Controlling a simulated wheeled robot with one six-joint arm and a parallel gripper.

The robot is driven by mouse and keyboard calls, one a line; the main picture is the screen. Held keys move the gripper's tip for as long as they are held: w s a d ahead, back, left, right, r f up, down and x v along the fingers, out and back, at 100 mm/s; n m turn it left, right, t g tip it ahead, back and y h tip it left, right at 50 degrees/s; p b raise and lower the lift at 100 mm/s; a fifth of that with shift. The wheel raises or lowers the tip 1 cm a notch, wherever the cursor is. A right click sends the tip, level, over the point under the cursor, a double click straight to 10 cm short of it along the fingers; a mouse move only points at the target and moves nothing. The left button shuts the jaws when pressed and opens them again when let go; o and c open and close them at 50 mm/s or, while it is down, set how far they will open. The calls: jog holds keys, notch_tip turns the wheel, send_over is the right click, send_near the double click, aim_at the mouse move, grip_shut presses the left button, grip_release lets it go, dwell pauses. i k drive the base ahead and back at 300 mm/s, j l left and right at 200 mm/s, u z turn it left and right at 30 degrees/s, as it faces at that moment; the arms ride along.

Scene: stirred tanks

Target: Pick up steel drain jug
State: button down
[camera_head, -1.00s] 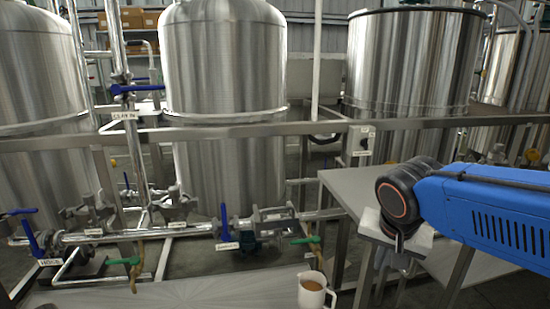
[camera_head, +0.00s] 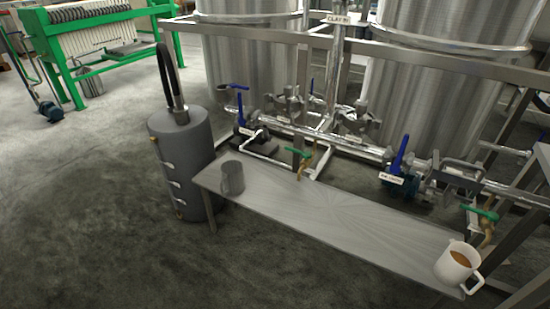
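A dark grey steel jug (camera_head: 232,178) stands upright at the left end of a low metal bench (camera_head: 330,222). It looks like the drain jug. A white jug (camera_head: 457,265) with brown liquid in it stands at the right end of the same bench, its handle to the right. My gripper is outside the current view, so I see neither its fingers nor what it may hold.
A grey cylinder (camera_head: 182,160) with a black hose stands close beyond the bench's left end. Pipes with blue-handled valves (camera_head: 398,155) and green-handled taps (camera_head: 300,153) run behind the bench. A green-framed press (camera_head: 100,50) stands far left. The floor at left and front is open.

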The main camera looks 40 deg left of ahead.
aim_at(233, 180)
jog(key=i+j+u, duration=0.2)
jog(key=u, duration=0.25)
jog(key=i+j+u, duration=0.2)
jog(key=u, duration=0.25)
jog(key=k+u, duration=0.15)
jog(key=u, duration=0.5)
jog(key=k+u, duration=0.3)
jog(key=i+j+u, duration=0.1)
jog(key=i, duration=0.25)
jog(key=i+j, duration=0.3)
jog(key=i+j+u, duration=0.15)
jog(key=i, duration=0.25)
